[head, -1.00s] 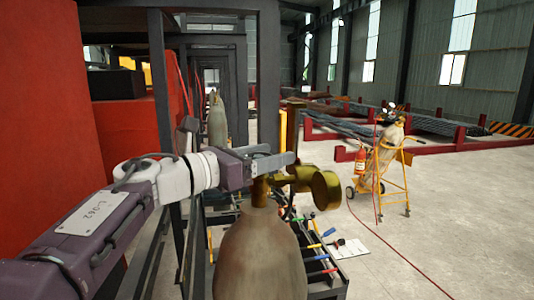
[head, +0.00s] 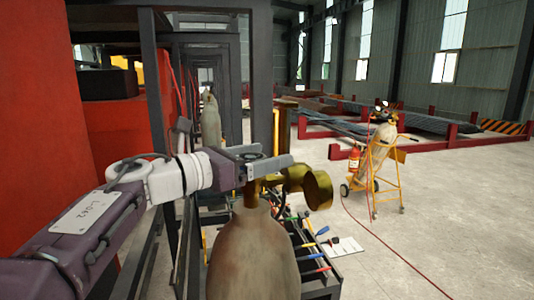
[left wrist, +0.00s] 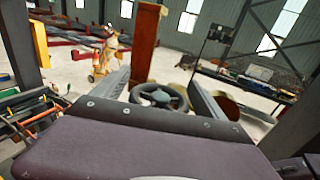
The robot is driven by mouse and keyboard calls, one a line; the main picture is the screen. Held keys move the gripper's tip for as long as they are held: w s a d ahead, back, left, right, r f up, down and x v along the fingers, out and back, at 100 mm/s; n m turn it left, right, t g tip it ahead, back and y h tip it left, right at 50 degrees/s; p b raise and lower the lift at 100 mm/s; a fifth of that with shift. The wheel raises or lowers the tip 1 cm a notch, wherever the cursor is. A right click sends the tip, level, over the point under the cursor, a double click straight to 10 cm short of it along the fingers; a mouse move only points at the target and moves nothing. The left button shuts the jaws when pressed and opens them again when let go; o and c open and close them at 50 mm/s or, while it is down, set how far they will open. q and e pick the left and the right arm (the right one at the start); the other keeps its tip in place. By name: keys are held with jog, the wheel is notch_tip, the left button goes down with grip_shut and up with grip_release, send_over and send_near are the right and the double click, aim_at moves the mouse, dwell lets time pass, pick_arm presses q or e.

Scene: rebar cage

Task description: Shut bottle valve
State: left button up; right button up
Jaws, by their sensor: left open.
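A worn gas bottle (head: 252,255) stands upright close in front of me. A brass valve (head: 318,188) sits on its top, with a round brass end pointing right. The valve's dark handwheel (left wrist: 158,97) shows in the left wrist view, between the two fingers. My left gripper (head: 283,165) comes in from the left at the height of the valve top. It is open, with one finger on each side of the handwheel; I cannot tell whether either touches it. Its fingers also show in the left wrist view (left wrist: 157,82). My right gripper is not in view.
A tool tray (head: 322,284) with several hand tools is behind the bottle. Another bottle (head: 211,122) stands farther back at left. A yellow cart (head: 385,178) carries a bottle and a red extinguisher at right. Steel posts and a red panel (head: 40,100) close off the left. Floor at right is open.

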pick_arm(q)
jog(key=s+d+r+p, duration=0.4)
jog(key=s+d+r, duration=0.2)
jog(key=d+r, duration=0.3)
jog(key=shift+s+d+r, duration=0.2)
jog(key=shift+d+r, duration=0.2)
jog(key=shift+r, duration=0.55)
